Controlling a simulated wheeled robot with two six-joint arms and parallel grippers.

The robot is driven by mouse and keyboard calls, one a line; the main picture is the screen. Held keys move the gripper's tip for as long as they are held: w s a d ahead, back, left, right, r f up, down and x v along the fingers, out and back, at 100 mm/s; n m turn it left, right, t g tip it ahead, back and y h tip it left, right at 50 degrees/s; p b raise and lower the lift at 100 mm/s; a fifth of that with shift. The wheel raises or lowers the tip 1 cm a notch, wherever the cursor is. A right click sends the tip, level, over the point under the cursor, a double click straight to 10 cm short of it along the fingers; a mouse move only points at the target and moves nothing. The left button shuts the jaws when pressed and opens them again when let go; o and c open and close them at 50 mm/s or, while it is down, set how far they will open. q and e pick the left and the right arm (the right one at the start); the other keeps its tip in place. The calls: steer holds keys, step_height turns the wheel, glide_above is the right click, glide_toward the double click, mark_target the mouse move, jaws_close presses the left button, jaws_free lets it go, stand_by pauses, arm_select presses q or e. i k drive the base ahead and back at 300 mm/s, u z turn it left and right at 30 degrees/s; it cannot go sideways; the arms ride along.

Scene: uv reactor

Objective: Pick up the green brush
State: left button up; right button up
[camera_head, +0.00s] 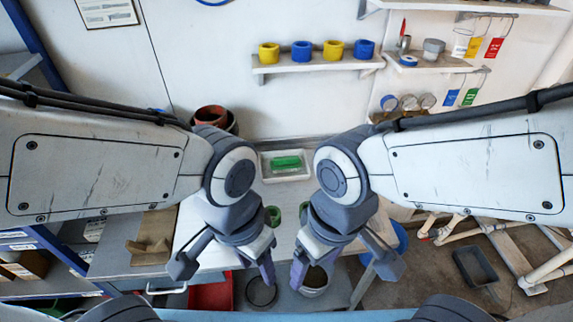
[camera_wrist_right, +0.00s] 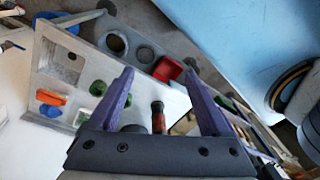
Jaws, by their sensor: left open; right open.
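A green object (camera_head: 287,162), which looks like the green brush, lies in a white tray (camera_head: 286,178) at the back of the white table. It is too small for me to make out bristles. My left gripper (camera_head: 225,265) is open and empty, pointing down over the table's front part. My right gripper (camera_head: 343,268) is open, in front of the tray and to its right. In the right wrist view, my right gripper's fingers (camera_wrist_right: 160,75) are spread apart with nothing held between them. Both grippers are well apart from the tray.
Green round things (camera_head: 273,214) stand on the table between my arms, partly hidden. Brown pots (camera_head: 211,115) stand at the back left. A wall shelf (camera_head: 318,66) holds yellow and blue rings. A red bin (camera_head: 211,292) is below the table. Pipe frames (camera_head: 500,235) stand right.

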mark_target(284, 163)
steer(key=u, duration=0.25)
steer(key=k, duration=0.6)
steer(key=u, duration=0.55)
steer(key=k, duration=0.6)
steer(key=z, duration=0.8)
steer(key=i, duration=1.8)
steer(key=u, duration=0.65)
